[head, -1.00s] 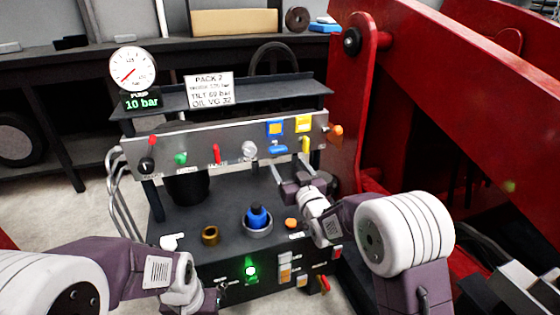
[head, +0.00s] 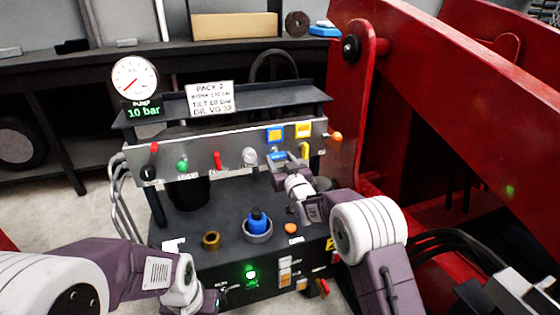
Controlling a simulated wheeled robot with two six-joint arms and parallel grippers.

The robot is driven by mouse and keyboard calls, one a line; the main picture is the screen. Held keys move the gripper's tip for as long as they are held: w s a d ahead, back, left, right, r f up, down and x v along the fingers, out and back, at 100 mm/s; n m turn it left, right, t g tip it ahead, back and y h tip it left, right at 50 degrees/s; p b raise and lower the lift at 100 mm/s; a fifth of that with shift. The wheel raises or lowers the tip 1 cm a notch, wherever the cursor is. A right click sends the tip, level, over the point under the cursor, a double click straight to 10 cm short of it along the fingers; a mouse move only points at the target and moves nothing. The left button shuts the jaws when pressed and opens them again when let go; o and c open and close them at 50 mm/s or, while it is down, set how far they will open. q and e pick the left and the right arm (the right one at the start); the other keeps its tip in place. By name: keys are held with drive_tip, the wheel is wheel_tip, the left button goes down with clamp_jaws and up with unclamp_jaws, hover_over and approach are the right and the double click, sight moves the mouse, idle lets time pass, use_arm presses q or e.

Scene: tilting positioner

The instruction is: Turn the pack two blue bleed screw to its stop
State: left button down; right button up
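A blue screw handle (head: 279,156) sits low on the grey valve panel of the pack (head: 232,140), under a blue tag (head: 275,135). A yellow handle (head: 305,152) sits beside it under a yellow tag. My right gripper (head: 284,168) is up at the panel, at or just in front of the blue handle. My own wrist hides most of its fingers, so I cannot tell whether they touch or grip the handle. My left gripper (head: 222,292) is low at the front left of the pack; its fingers are too dark to judge.
A blue-topped piece in a grey cup (head: 257,231), a brass ring (head: 211,240) and an orange button (head: 291,228) are on the deck below my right wrist. A red frame (head: 400,110) closes off the right side. A gauge (head: 134,78) rises at left.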

drive_tip(key=c, duration=0.4)
drive_tip(key=shift+n, duration=0.3)
drive_tip(key=n, duration=0.3)
drive_tip(key=n+b, duration=0.3)
drive_tip(key=n, duration=1.1)
drive_tip(key=shift+f, duration=0.1)
drive_tip(key=shift+n, duration=0.3)
